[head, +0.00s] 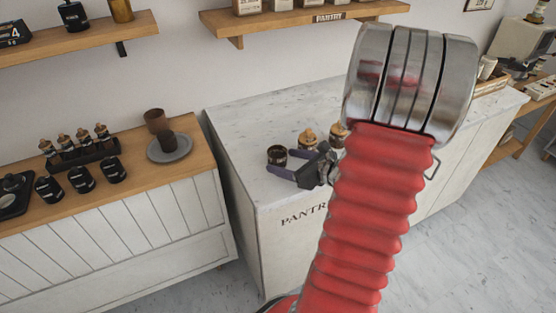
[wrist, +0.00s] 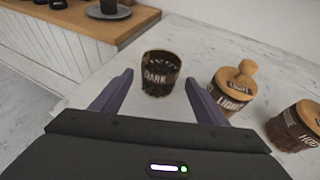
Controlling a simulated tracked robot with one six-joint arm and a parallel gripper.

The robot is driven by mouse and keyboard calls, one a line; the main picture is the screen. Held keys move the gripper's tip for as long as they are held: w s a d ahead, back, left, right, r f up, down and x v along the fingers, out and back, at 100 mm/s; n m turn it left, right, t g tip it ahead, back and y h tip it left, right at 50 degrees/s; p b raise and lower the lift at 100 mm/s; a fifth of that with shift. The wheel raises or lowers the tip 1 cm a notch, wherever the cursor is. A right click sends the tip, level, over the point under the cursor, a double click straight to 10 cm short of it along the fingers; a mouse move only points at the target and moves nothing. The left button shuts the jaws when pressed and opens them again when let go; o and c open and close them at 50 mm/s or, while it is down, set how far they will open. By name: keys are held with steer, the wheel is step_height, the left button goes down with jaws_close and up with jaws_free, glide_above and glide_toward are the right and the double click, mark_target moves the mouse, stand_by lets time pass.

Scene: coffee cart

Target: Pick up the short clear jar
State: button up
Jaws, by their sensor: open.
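A short clear jar (wrist: 160,76) with dark contents and a DARK label stands upright without a lid on the pantry counter. In the head view the jar (head: 277,156) is near the counter's left front part. My gripper (wrist: 160,86) is open, with a finger reaching toward either side of the jar in the wrist view. Whether the fingers touch it cannot be told. In the head view my gripper (head: 284,163) is at the jar, and my red arm hides part of the counter.
A jar labelled LIGHT (wrist: 233,90) with a wooden lid stands right of the gripper. Another wooden-lidded jar (wrist: 295,127) is farther right. The white marble counter (head: 250,120) is clear behind. A wooden counter (head: 200,152) at left holds a grey plate (head: 169,149) and cups.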

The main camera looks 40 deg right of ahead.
mark_target(277, 159)
steer(key=shift+x, duration=2.15)
steer(key=shift+r, duration=0.1)
steer(key=shift+c, duration=0.5)
steer(key=c, duration=1.2)
